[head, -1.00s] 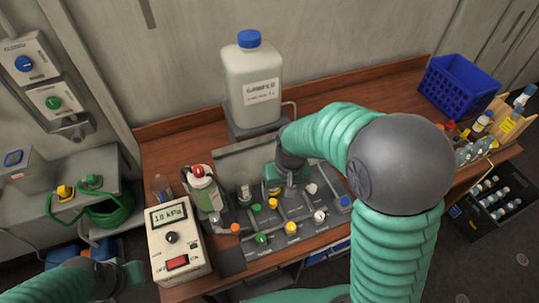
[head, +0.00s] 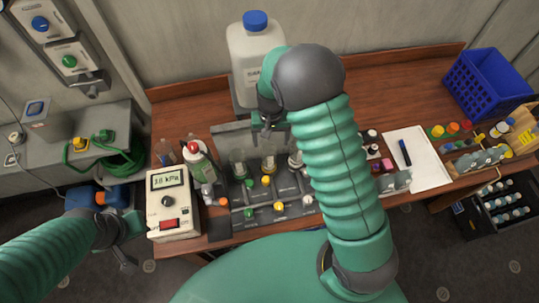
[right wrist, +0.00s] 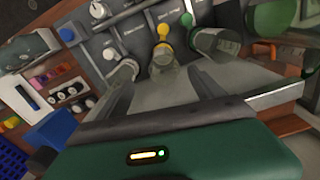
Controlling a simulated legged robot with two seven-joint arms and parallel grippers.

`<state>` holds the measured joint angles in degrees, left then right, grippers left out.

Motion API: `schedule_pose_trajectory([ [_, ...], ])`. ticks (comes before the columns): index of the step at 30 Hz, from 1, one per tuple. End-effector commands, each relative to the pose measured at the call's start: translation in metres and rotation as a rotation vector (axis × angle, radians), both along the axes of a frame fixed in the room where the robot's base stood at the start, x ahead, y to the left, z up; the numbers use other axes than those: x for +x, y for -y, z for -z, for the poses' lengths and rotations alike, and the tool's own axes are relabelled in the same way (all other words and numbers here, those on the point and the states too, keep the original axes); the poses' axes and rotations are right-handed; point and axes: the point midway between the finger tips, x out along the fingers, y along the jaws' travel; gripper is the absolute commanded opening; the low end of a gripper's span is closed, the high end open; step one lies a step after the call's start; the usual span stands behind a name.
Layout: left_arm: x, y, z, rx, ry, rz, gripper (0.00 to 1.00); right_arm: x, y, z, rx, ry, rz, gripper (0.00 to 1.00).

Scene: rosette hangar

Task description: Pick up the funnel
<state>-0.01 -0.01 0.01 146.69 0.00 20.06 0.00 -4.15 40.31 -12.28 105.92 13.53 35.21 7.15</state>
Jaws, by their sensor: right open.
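Three funnel-like cups stand in a row on the grey valve manifold (head: 283,205): a left cup (head: 240,170), a middle cup (head: 268,165) and a right one (head: 295,161) partly behind my right arm. In the right wrist view, the middle cup (right wrist: 164,62) lies ahead between the fingertips, with another cup (right wrist: 122,74) beside it. I cannot tell which is meant as the funnel. My right gripper (head: 267,124) is open and empty, above and behind the cups. My left gripper (head: 124,258) is low at the left, away from the bench; its jaws are unclear.
A large white bottle with a blue cap (head: 255,45) stands behind my right gripper. A gauge box (head: 168,203) and a red-capped bottle (head: 198,162) stand left of the manifold. A white tray (head: 418,160) and a blue basket (head: 487,85) are to the right.

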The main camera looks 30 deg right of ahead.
Motion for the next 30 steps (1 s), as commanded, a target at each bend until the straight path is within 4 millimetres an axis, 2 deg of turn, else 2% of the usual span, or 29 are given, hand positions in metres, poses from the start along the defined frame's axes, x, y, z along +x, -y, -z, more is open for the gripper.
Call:
schedule_pose_trajectory([
  [3,0.000,0.000,-0.008,0.000,0.000,0.000,0.00,-0.001,0.002,0.023,0.001,-0.003,0.001,0.77],
  [7,0.000,0.000,-0.012,0.000,0.000,0.000,0.00,-0.001,0.003,0.036,0.002,0.000,0.000,0.77],
  [10,0.000,0.000,-0.023,0.000,0.000,0.000,0.00,0.000,0.001,0.046,0.003,-0.002,0.000,0.77],
  [13,0.000,0.000,-0.035,0.000,0.000,0.000,0.00,0.002,-0.002,0.062,0.004,-0.004,0.001,0.77],
  [16,0.000,0.000,-0.039,0.000,0.000,0.000,0.00,0.003,-0.002,0.080,0.003,-0.002,0.001,0.77],
  [19,0.000,0.000,-0.039,0.000,0.000,0.000,0.00,0.005,-0.003,0.088,0.003,0.001,0.001,0.77],
  [24,0.000,0.000,-0.038,0.000,0.000,0.000,0.00,0.005,-0.003,0.088,0.002,0.002,0.000,0.77],
  [30,0.000,0.000,-0.038,0.000,0.000,0.000,0.00,0.004,-0.003,0.088,0.002,0.002,0.000,0.51],
])
